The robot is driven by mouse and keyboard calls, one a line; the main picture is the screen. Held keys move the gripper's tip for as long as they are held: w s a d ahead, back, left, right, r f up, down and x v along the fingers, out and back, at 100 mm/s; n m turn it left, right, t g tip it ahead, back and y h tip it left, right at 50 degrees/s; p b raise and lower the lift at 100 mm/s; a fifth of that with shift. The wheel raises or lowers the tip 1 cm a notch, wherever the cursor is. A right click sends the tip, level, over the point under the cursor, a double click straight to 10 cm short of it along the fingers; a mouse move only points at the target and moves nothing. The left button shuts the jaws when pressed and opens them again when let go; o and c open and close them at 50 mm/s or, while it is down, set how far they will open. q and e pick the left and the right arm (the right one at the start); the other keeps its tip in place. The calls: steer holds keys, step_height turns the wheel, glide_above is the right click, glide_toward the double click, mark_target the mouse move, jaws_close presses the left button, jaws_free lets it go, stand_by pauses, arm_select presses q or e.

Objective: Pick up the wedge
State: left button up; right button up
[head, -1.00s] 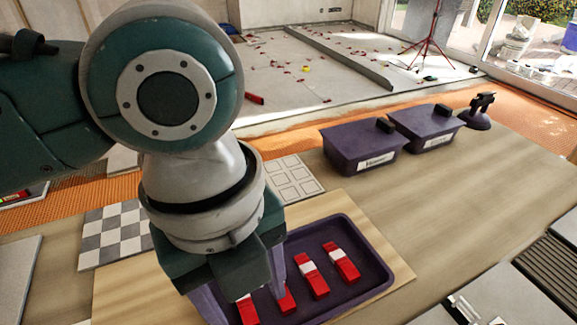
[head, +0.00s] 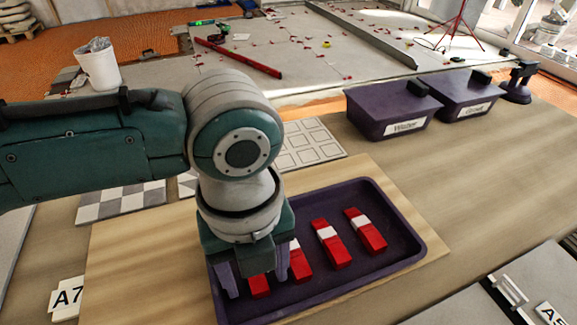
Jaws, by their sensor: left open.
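Several red wedges with white bands lie in a row in a dark purple tray (head: 405,206). The rightmost wedge (head: 366,230) and the one beside it (head: 331,245) are fully in view. A third wedge (head: 301,265) is partly covered by my left gripper. The leftmost wedge (head: 259,286) shows only its red lower end. My left gripper (head: 256,283) points down over the left part of the tray, open, with its purple fingers on either side of the leftmost wedge. Whether the fingers touch it cannot be told. My right gripper is not in view.
The tray stands on a light wooden board (head: 130,270). Patterned tiles (head: 305,145) lie behind the tray.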

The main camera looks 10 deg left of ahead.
arm_select(q)
steer(key=shift+c, duration=0.2)
jaws_close()
stand_by(0.3)
